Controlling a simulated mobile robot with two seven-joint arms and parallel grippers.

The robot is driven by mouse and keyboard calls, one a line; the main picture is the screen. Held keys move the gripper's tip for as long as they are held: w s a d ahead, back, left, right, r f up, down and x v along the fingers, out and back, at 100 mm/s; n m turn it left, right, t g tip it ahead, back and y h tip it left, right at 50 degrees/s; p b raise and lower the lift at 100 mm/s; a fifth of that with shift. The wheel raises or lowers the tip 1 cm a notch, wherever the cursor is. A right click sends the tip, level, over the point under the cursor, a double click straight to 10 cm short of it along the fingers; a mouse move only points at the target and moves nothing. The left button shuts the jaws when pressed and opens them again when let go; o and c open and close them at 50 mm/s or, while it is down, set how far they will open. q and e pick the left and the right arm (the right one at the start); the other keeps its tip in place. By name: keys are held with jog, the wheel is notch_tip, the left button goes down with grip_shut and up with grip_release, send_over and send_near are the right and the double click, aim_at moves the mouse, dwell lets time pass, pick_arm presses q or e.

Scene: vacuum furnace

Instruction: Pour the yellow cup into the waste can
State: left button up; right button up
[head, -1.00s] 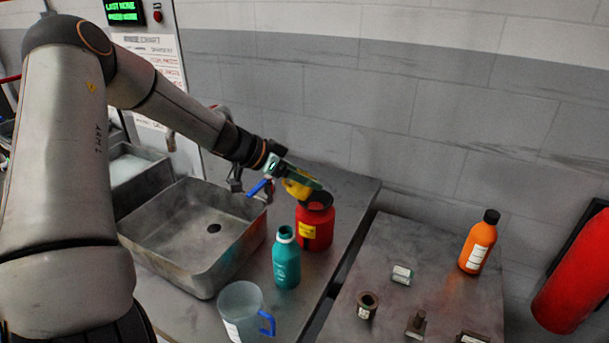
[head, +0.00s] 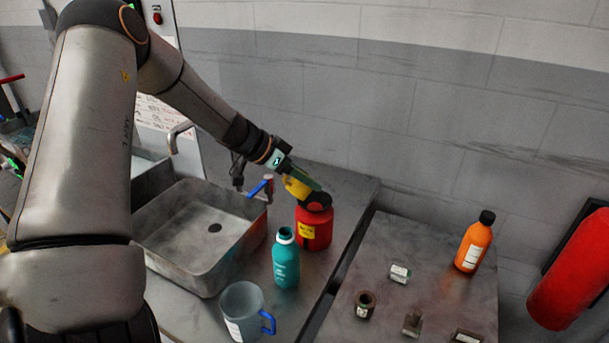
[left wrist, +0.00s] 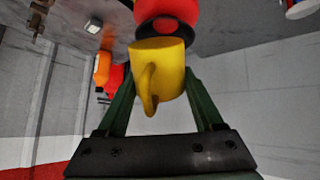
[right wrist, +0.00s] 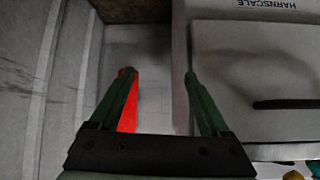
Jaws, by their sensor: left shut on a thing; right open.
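The yellow cup (head: 297,187) is held by my left gripper (head: 303,183), tilted above the red waste can. In the left wrist view the yellow cup (left wrist: 160,75) sits between the green fingers of my left gripper (left wrist: 165,95), its handle towards the camera. The red waste can (head: 314,230) has a yellow label and a dark top, and stands on the counter right of the sink. It also shows in the left wrist view (left wrist: 167,12), just beyond the cup's rim. Its opening is partly hidden. My right gripper (right wrist: 160,85) is open and empty, seen only in the right wrist view.
A teal bottle (head: 286,262) and a clear jug with a blue handle (head: 242,308) stand in front of the can. The sink (head: 200,232) is to its left. A side table (head: 420,262) holds an orange bottle (head: 474,243) and small parts.

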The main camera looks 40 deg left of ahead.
pick_arm(q)
jog(key=shift+r, duration=0.15)
jog(key=shift+w+g, duration=0.15)
jog(key=shift+g, duration=0.55)
jog(key=shift+w+d+r+g+y, duration=0.2)
jog(key=shift+d+g+y, duration=0.1)
jog(key=shift+g, duration=0.2)
jog(key=shift+a+g, duration=0.15)
jog(key=shift+g, duration=0.25)
jog(key=shift+w+r+n+g+y, duration=0.15)
jog(key=shift+w+r+g+y, duration=0.1)
jog(key=shift+g, duration=0.75)
jog(key=shift+w+r+n+g+y, duration=0.15)
jog(key=shift+w+g+y, duration=0.1)
jog(key=shift+g, duration=0.75)
